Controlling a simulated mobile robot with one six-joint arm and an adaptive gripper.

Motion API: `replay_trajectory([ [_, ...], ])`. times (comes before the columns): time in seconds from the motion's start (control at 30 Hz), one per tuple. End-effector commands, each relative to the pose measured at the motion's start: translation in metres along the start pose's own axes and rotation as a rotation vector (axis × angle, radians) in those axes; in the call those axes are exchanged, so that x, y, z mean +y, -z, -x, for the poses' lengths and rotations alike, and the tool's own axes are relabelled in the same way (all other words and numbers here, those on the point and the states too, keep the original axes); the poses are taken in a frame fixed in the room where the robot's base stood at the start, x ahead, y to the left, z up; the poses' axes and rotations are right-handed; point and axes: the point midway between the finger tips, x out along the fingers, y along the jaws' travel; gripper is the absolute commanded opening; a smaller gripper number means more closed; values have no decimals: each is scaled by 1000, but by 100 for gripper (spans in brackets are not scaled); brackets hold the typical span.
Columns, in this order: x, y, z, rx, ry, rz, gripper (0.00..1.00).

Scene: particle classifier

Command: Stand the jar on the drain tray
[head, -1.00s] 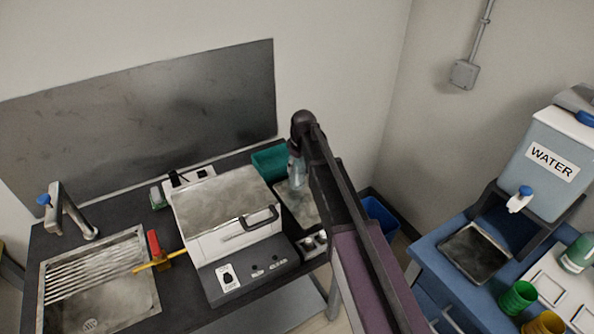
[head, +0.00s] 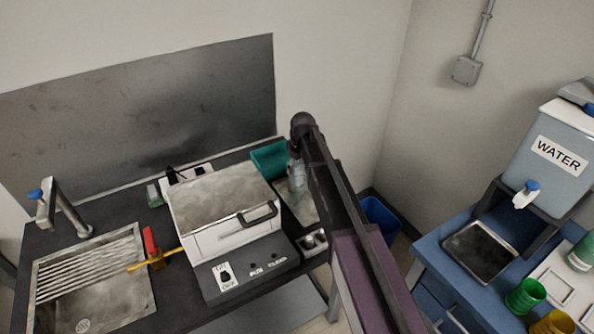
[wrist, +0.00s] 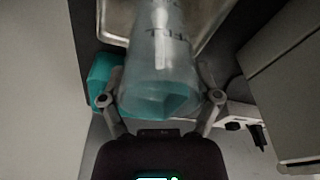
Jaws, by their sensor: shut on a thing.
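My gripper (wrist: 160,98) is shut on a translucent blue-grey jar (wrist: 168,60) with dark lettering, one finger on each side of it. In the head view the jar (head: 297,176) hangs below the end of my arm, which partly hides it. A shallow metal tray (head: 302,208), which looks like the drain tray, lies on the dark counter beside the white machine. Its rim (wrist: 112,22) shows behind the jar in the wrist view. The jar overlaps the tray in both views; I cannot tell whether they touch.
The white machine (head: 222,238) stands close left of the tray. A teal bin (head: 270,158) is behind it, and a small holder (head: 313,243) is in front. A sink (head: 95,280) is at left. A water dispenser (head: 552,165) stands on the blue bench at right.

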Motion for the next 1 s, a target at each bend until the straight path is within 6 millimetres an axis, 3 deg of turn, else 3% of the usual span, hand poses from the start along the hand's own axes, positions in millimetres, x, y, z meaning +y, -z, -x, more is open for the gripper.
replay_trajectory([
  [0.5, 0, -1, -5, 0, 0, 0, 20],
  [0.53, 0, -1, -5, 0, 0, 0, 84],
  [0.6, 0, 0, -4, 0, 0, 0, 100],
  [1.0, 0, 0, -4, 0, 0, 1, 100],
])
